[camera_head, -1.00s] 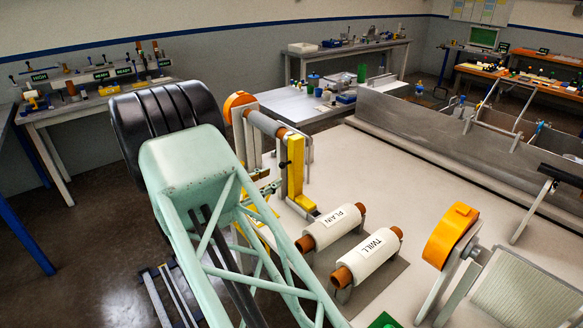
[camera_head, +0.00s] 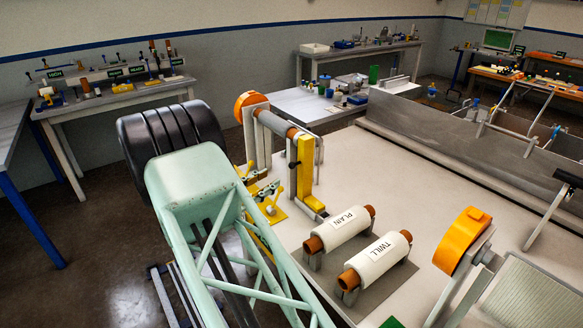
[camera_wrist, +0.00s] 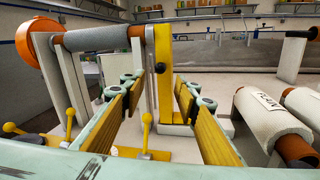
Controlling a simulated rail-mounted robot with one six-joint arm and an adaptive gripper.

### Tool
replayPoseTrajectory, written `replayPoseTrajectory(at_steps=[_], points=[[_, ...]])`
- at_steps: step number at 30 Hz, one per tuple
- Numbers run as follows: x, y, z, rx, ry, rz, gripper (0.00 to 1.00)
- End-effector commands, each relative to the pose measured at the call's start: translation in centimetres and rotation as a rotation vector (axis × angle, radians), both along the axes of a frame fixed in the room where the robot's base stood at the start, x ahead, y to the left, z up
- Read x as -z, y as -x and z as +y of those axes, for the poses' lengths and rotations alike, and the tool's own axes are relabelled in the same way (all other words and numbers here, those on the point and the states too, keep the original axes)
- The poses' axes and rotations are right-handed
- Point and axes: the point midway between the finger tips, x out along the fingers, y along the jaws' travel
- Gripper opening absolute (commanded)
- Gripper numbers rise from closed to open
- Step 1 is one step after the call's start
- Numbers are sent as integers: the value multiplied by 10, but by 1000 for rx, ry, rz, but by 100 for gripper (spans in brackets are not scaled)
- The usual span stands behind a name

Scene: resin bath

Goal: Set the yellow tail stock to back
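The yellow tail stock (camera_head: 305,168) is an upright yellow post on a flat foot on the pale bench. It stands at the near end of a grey roller (camera_head: 277,124), with an orange wheel (camera_head: 249,104) at the far end. In the wrist view the tail stock (camera_wrist: 165,85) stands upright ahead, seen between my fingers, with a dark knob (camera_wrist: 160,67) on its left side. My gripper (camera_wrist: 161,90) is open, its yellow-padded fingers wide apart. I see no contact with the post, but the distance is unclear. In the head view my gripper is hidden.
Yellow-handled clamps (camera_head: 270,190) stand left of the tail stock, also low in the wrist view (camera_wrist: 145,130). White rolls marked PLAIN (camera_head: 340,228) and TWILL (camera_head: 378,258) lie to its right. An orange wheel on a stand (camera_head: 462,240) is further right. Bare bench lies behind the rolls.

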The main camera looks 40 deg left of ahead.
Motion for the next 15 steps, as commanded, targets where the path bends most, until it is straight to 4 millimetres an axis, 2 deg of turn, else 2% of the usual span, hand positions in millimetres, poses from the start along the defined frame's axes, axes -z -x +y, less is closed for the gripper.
replayPoseTrajectory(at_steps=[15], points=[[1,-63,-5,3,0,1,29]])
